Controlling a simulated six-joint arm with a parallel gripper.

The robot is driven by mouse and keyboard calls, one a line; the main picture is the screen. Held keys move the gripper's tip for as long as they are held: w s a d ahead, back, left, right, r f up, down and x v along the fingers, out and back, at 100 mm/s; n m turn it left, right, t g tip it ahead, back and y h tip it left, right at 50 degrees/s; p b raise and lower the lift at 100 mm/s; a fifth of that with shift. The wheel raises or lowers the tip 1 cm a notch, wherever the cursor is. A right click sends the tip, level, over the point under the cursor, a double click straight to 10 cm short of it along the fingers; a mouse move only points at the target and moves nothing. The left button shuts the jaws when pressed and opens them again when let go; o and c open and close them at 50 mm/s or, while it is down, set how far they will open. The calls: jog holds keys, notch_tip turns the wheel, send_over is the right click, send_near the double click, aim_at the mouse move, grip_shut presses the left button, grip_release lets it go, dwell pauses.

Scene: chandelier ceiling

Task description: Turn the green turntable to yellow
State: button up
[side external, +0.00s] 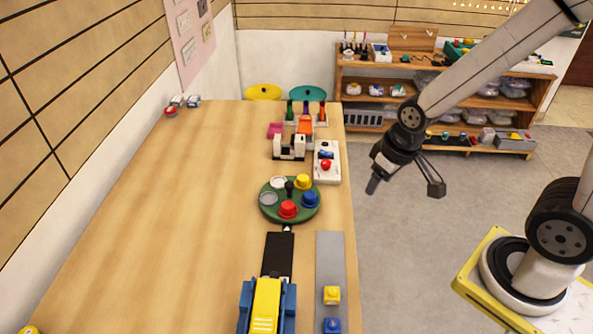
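The green turntable (275,212) lies on the wooden table near its right edge. It carries a yellow piece (303,181) at the back right, a blue piece (310,199) at the right, a red piece (288,209) at the front, and white and grey round spots at the left. A dark knob (289,188) stands near its middle. A small pointer (287,229) sits at its front edge, nearest the red piece. My gripper (404,188) is in the air right of the table, apart from the turntable.
A white box with a red button (327,172) stands behind the turntable. Coloured blocks and bottles (304,130) stand farther back. In front are a blue and yellow device (266,302), a black strip (278,254) and a grey strip (330,262) with yellow and blue blocks.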

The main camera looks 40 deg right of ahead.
jog(key=w+a+f+n+g, duration=0.15)
jog(key=w+n, duration=0.55)
jog(key=w, duration=0.7)
jog(key=n+g, duration=0.1)
jog(key=n, duration=0.5)
send_over(289, 183)
notch_tip(289, 183, down, 5)
jog(key=shift+s+f, duration=0.1)
jog(key=shift+f, duration=0.1)
jog(key=shift+f, duration=0.15)
jog(key=shift+f, duration=3.8)
jog(key=shift+c, duration=0.2)
grip_shut()
